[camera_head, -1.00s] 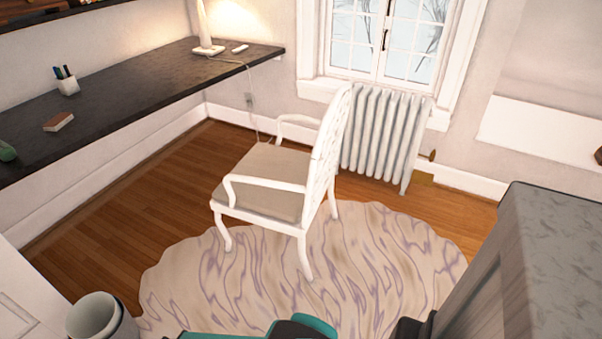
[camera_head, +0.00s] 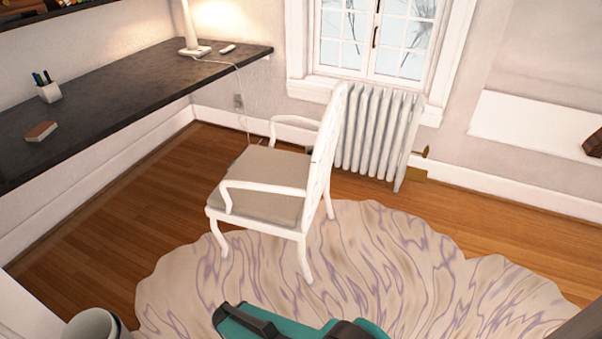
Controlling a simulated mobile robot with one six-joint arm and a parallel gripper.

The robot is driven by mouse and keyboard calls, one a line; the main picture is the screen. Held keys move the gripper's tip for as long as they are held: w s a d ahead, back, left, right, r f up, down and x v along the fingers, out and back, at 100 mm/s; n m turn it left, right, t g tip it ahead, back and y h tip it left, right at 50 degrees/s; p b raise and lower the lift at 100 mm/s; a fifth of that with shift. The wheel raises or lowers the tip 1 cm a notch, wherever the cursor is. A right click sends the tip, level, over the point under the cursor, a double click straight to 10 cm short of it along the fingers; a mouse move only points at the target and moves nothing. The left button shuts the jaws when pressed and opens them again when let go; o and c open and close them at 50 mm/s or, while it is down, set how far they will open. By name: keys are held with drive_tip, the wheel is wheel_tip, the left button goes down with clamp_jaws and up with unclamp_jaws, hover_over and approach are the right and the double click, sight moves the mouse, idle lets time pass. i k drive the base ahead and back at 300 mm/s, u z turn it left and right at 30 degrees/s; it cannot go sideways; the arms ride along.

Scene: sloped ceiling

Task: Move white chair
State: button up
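The white chair (camera_head: 262,198) stands upright in the middle of the camera_head view. It has two armrests, a beige seat and an openwork back, and it faces the dark desk at the left. Its near legs are on the wavy-edged rug and its back is turned toward the right. A teal and black part of my arm (camera_head: 290,325) shows at the bottom edge, in front of the chair and apart from it. My gripper's fingertips are not in view.
A dark wall desk (camera_head: 110,85) with a lamp (camera_head: 190,30) and pen cup (camera_head: 48,91) runs along the left. A white radiator (camera_head: 375,135) stands close behind the chair, under the window. The rug (camera_head: 400,265) is clear at the right. A grey cylinder (camera_head: 90,326) is at bottom left.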

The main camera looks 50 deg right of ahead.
sight(268, 189)
drive_tip(key=u, duration=0.65)
drive_tip(key=k, duration=0.1)
drive_tip(key=z, duration=1.9)
drive_tip(key=k, duration=0.95)
drive_tip(key=u, duration=0.1)
drive_tip(key=i, duration=0.9)
drive_tip(key=z, duration=0.05)
